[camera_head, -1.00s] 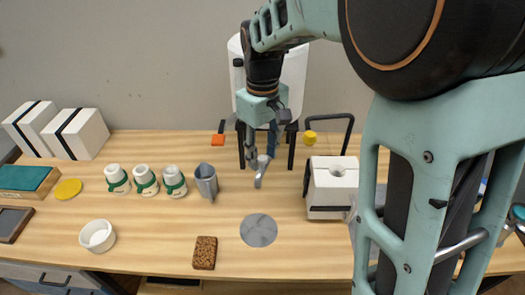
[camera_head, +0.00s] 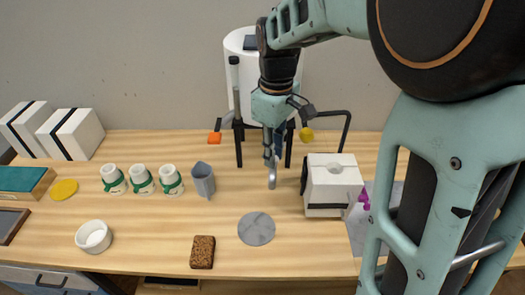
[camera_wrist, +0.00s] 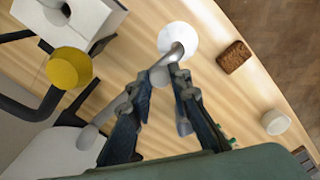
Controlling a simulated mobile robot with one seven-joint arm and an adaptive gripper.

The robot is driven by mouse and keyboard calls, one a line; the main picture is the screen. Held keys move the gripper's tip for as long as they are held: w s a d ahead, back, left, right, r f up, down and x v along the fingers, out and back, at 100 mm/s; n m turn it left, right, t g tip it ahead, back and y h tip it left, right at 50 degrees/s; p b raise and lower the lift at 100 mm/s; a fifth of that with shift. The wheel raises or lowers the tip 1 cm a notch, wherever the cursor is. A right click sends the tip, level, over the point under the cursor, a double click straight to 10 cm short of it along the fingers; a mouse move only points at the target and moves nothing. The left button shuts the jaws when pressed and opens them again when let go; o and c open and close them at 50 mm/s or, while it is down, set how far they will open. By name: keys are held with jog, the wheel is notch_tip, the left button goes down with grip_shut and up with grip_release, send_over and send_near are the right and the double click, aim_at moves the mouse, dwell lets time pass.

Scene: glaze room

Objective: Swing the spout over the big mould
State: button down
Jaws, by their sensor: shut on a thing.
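The spout (camera_head: 272,178) is a grey pipe that hangs below the white tank (camera_head: 238,75). My gripper (camera_head: 271,155) is shut on it, and in the wrist view the pipe (camera_wrist: 170,57) runs between my two fingers (camera_wrist: 166,76). The spout's end is above bare table, left of the big mould and behind the grey disc. The big mould (camera_head: 325,190) is a white block with a dark strap and a pouring hole on top. Its corner also shows at the upper left of the wrist view (camera_wrist: 100,15). My arm stands close to the mould's right side.
A grey disc (camera_head: 256,229) and a brown sponge (camera_head: 202,252) lie in front. A grey jug (camera_head: 203,180) and three small green-banded moulds (camera_head: 142,179) stand left. A yellow knob (camera_head: 306,134) and a black bent bar (camera_head: 335,113) are behind the big mould.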

jog(key=d+n, duration=0.2)
jog(key=shift+d, duration=0.4)
jog(key=c, duration=1.8)
grip_release()
jog(key=shift+o, duration=0.2)
notch_tip(320, 180, up, 12)
jog(key=shift+r, duration=0.1)
